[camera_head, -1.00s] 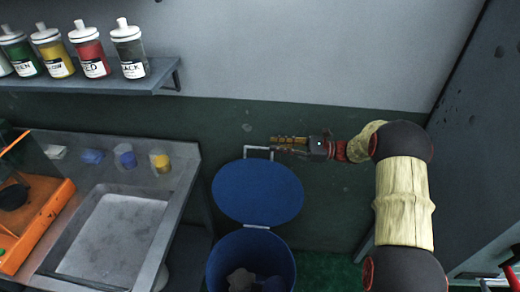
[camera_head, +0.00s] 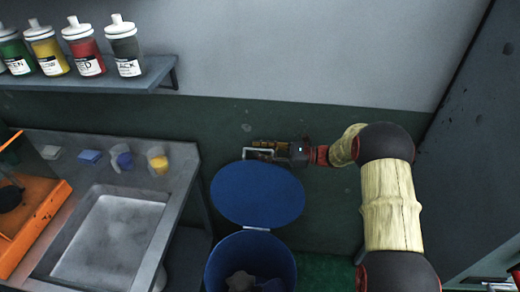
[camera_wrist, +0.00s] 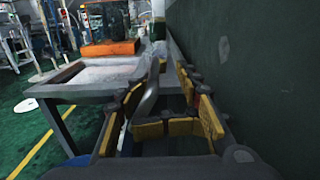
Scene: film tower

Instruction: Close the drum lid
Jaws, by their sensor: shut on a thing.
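The blue drum (camera_head: 215,265) stands on the floor beside the sink bench, open at the top with pale and dark items inside. Its round blue lid (camera_head: 257,195) is raised and leans back toward the green wall, hinged at its lower edge. A pale metal handle (camera_head: 246,154) stands at the lid's far edge. My gripper (camera_head: 262,148) reaches in from the right and is shut on this handle. In the wrist view the yellow-padded fingers (camera_wrist: 166,130) lie around a grey curved bar (camera_wrist: 149,102); their exact contact is hard to see.
The metal sink bench (camera_head: 185,190) stands left of the drum, with small coloured containers at its back. A wall shelf (camera_head: 120,84) holds several labelled bottles above. The dark green wall (camera_head: 330,125) is close behind my gripper. A grey panel (camera_head: 480,170) rises at right.

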